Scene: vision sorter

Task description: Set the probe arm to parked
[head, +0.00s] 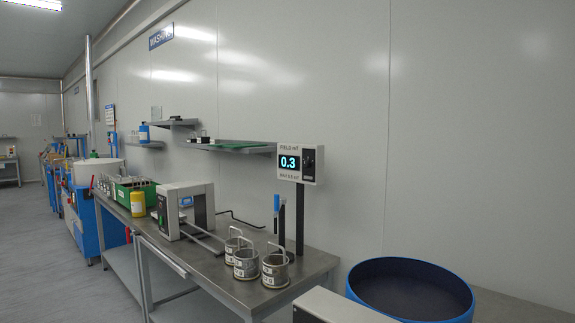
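A meter box (301,164) reading 0.3 under the words "FIELD mT" stands on a black post over the right part of the steel bench. A dark knob (309,160) is on its right side. A thin bent black rod (241,219) reaches over the bench behind the grey machine and may be the probe arm; I cannot tell its setting. A blue-and-black upright stick (278,212) stands just left of the post. Neither of my grippers is in view.
The steel bench (262,292) holds several metal baskets (246,264) at its front right, a grey gate-shaped machine (172,212), a yellow jar (137,204) and a green crate (128,191). A blue round tub (356,292) stands at right. Open floor (60,270) lies left.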

